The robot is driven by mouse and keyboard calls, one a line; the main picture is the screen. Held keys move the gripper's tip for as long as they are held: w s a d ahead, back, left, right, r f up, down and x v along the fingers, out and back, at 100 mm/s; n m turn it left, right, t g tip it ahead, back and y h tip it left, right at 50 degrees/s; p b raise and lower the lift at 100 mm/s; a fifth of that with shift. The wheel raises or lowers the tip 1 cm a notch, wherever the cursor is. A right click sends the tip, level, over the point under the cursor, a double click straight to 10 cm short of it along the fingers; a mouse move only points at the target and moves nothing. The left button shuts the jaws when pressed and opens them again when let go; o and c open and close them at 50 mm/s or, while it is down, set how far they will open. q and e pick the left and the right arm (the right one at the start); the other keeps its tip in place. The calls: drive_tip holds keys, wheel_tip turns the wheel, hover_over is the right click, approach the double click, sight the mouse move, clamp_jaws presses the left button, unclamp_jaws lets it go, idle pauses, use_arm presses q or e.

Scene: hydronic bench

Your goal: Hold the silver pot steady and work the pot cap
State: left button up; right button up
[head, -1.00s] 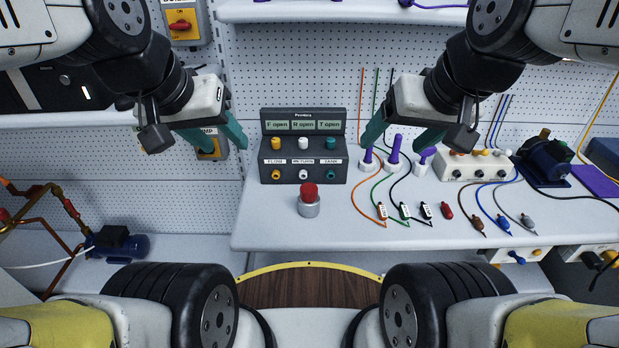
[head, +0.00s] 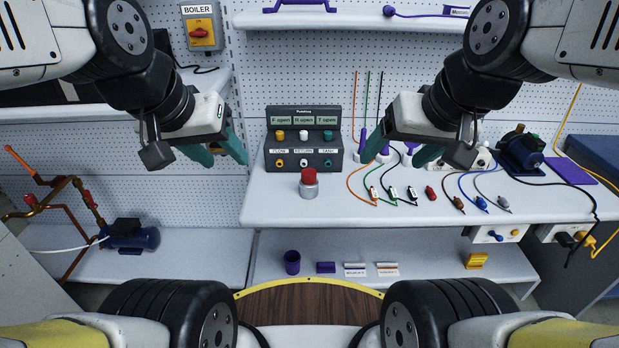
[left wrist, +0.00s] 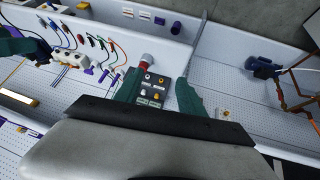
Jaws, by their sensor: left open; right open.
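The silver pot (head: 310,190) stands upright near the front of the bench, with its red cap (head: 309,175) on top. Both also show in the left wrist view, where the pot (left wrist: 148,58) lies just beyond my fingers. My left gripper (head: 224,159) is open and empty, in the air to the left of the pot. My right gripper (head: 394,157) is open and empty, in the air to the right of it, covering part of the purple-topped items behind. Neither gripper touches the pot or cap.
A dark meter box (head: 303,140) stands behind the pot. Several probe leads with coloured plugs (head: 431,193) lie to the right. The bench top (head: 270,208) around the pot is clear. A lower shelf holds a purple cup (head: 292,262) and small blocks.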

use_arm(q)
drive_tip(key=shift+s, duration=0.15)
drive_tip(key=o, duration=0.6)
drive_tip(key=shift+w+d+f, duration=0.1)
drive_tip(key=shift+w, duration=0.1)
drive_tip(key=shift+o, duration=0.2)
drive_tip(key=w+d+f+n+g+h, duration=0.3)
drive_tip(key=w+d+f+n+h, duration=0.15)
drive_tip(key=w+f, duration=0.35)
drive_tip(key=w+d+f+n+g+h, duration=0.35)
drive_tip(key=w+f+n, duration=0.2)
drive_tip(key=w, duration=0.45)
drive_tip(key=n+t+h, duration=0.4)
drive_tip(key=n+t, duration=0.2)
drive_tip(key=n, duration=0.7)
approach(307, 186)
drive_tip(key=w+d+f, duration=0.2)
drive_tip(key=w, duration=0.1)
drive_tip(key=shift+f, duration=0.15)
drive_tip(key=shift+w+d+f, duration=0.15)
drive_tip(key=shift+d+f, duration=0.1)
drive_tip(key=shift+d, duration=0.1)
drive_tip(key=x, duration=0.7)
drive_tip(key=shift+r, duration=0.1)
clamp_jaws()
